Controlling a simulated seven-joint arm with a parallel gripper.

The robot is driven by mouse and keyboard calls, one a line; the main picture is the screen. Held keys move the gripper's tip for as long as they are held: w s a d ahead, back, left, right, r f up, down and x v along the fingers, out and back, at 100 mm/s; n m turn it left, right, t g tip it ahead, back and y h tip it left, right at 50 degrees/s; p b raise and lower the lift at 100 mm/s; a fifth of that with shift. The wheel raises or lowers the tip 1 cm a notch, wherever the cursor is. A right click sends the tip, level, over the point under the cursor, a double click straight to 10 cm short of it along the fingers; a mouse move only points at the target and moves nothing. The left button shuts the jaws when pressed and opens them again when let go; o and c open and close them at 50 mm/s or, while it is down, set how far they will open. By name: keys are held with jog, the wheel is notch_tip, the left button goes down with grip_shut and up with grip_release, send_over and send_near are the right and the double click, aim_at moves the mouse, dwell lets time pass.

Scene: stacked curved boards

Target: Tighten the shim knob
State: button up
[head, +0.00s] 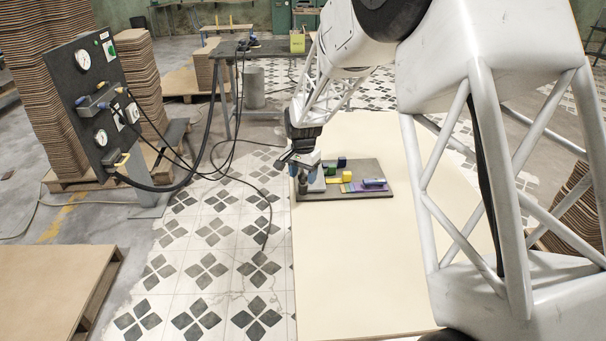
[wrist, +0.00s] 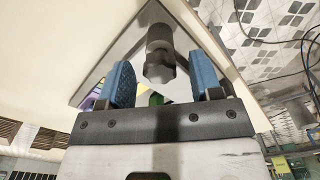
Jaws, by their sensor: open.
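The shim knob is not clearly labelled; a dark grey knob-like cylinder (wrist: 159,62) stands up from the grey plate and shows between my fingers in the wrist view. My gripper (wrist: 164,84) is open, with blue padded fingers on either side of it. I cannot tell whether the fingers touch it. In the head view my gripper (head: 306,168) is over the left end of the grey plate (head: 345,193), which lies on the pale table. The gripper partly hides that end of the plate.
Green, yellow and blue blocks (head: 373,182) sit on the plate right of my gripper. The pale table (head: 360,270) is clear in front. A gauge panel (head: 95,95) with hoses stands at the left, and a workbench (head: 262,48) stands behind.

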aim_at(303, 175)
jog(key=shift+r, duration=0.15)
jog(key=shift+r, duration=3.75)
jog(key=shift+s+r, duration=0.1)
jog(key=shift+s+d+r, duration=0.15)
jog(key=shift+s+r, duration=0.05)
jog(key=s+d+r+n, duration=0.1)
jog(key=s+d+r, duration=0.25)
jog(key=s, duration=0.45)
jog(key=s+d+r+n+t, duration=0.15)
jog(key=s+r, duration=0.25)
jog(key=s, duration=0.4)
jog(key=s+d+r+n, duration=0.1)
jog(key=s+d+r, duration=0.3)
jog(key=s, duration=0.3)
jog(key=s+d+n, duration=0.1)
jog(key=s+d, duration=0.1)
jog(key=s, duration=0.9)
jog(key=s+d+f+n+t, duration=0.1)
jog(key=s+n, duration=0.1)
jog(key=s, duration=0.9)
jog(key=shift+s+d, duration=0.2)
jog(key=shift+d, duration=0.15)
